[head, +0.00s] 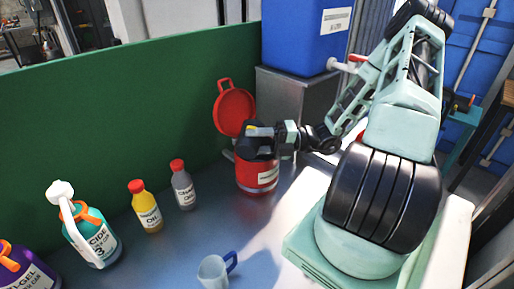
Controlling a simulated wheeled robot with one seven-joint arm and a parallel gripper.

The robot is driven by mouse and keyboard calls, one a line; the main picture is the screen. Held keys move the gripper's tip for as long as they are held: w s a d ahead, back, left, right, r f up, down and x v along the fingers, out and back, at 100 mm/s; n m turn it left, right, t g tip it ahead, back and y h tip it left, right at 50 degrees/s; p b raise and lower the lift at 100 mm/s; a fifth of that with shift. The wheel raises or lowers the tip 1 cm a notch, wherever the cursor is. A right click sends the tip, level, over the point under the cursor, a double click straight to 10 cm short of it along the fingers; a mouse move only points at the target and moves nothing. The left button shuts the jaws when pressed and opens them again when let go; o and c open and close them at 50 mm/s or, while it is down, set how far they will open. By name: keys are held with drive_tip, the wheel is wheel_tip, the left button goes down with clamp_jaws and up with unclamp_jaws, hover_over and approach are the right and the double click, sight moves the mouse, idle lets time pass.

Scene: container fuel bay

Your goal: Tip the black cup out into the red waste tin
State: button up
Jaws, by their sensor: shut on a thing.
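The red waste tin (257,182) stands on the grey bench against the green wall, with a white label on its front. Its round red lid (233,112) is open and tilted up behind it. My gripper (262,132) is over the tin's mouth, coming in from the right. It is shut on the black cup (255,149), which is at the mouth of the tin. The dark cup and the dark jaws blend together, so the cup's exact tilt and contents cannot be told. The inside of the tin is hidden.
A clear jug (213,272) stands at front. A blue bin (300,35) sits behind right.

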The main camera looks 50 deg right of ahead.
drive_tip(key=shift+f+m+t+p, duration=0.25)
drive_tip(key=shift+m+t+p, duration=0.05)
drive_tip(key=shift+m+p, duration=0.45)
idle(0.3)
drive_tip(key=shift+w+d+r+m+t+y+p, duration=0.15)
drive_tip(key=shift+r+m+t+p, duration=0.1)
drive_tip(key=shift+m+p, duration=0.25)
drive_tip(key=shift+s+d+r+m+t+y+p, duration=0.15)
drive_tip(key=shift+r+m+p, duration=0.1)
drive_tip(key=shift+p, duration=0.3)
